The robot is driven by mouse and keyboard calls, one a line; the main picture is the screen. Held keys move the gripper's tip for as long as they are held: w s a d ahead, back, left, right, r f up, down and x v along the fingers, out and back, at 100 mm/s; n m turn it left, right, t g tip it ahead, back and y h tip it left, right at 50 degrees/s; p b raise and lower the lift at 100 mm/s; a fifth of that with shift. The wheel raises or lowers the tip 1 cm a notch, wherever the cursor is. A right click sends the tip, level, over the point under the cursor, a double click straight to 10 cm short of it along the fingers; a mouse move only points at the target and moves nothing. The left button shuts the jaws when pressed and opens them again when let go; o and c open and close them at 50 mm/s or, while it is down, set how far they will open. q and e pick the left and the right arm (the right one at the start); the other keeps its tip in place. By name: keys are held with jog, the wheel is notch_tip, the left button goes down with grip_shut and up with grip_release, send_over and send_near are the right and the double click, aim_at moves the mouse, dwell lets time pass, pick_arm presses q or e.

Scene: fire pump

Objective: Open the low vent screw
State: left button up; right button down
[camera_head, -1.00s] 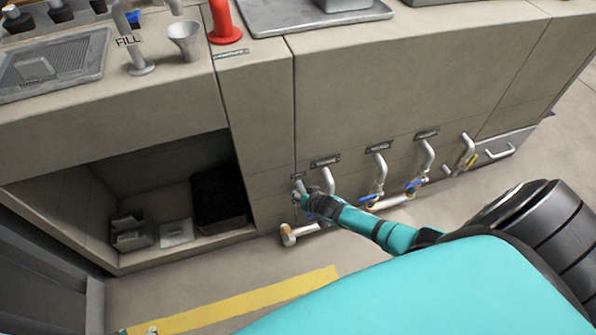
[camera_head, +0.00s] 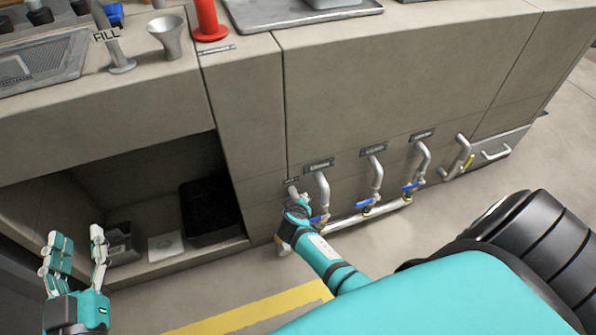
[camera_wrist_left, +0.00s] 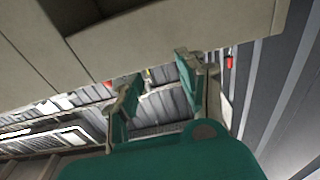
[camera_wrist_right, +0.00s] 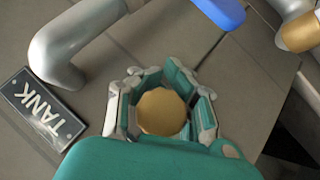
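A round brass-coloured knob (camera_wrist_right: 162,112) on the panel lies between the fingers of my right gripper (camera_wrist_right: 165,95) in the right wrist view. The fingers stand apart at its two sides; whether they touch it I cannot tell. In the head view my right gripper (camera_head: 297,207) is low on the panel, left of the first bent pipe, and hides the knob. A small label (camera_head: 292,181) sits just above. My left gripper (camera_head: 78,240) is raised at the lower left of the head view, open and empty. Its spread fingers also show in the left wrist view (camera_wrist_left: 160,92).
A bent grey pipe (camera_wrist_right: 65,50), a TANK label (camera_wrist_right: 42,108) and a blue valve handle (camera_wrist_right: 222,10) are close to my right gripper. More pipes with blue handles (camera_head: 413,187) line the panel to the right. An open recess (camera_head: 130,205) is at the left.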

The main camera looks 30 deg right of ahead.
pick_arm(q)
notch_tip(320, 180, up, 8)
jog(key=s+t+h+b, duration=0.1)
jog(key=s+t, duration=0.1)
jog(key=t, duration=0.3)
jog(key=shift+s+d+t+h, duration=0.25)
jog(key=shift+s+t+h, duration=0.05)
jog(key=shift+s+h, duration=0.1)
pick_arm(e)
jog(key=shift+d+r+n+h, duration=0.15)
jog(key=shift+n+h, duration=0.25)
jog(key=shift+h, duration=0.3)
pick_arm(q)
jog(key=shift+r, duration=0.1)
pick_arm(e)
jog(key=c, duration=1.2)
grip_release()
pick_arm(q)
jog(key=shift+b, duration=0.3)
pick_arm(e)
jog(key=v, duration=0.7)
jog(key=shift+s+r, duration=0.15)
jog(key=shift+s, duration=0.05)
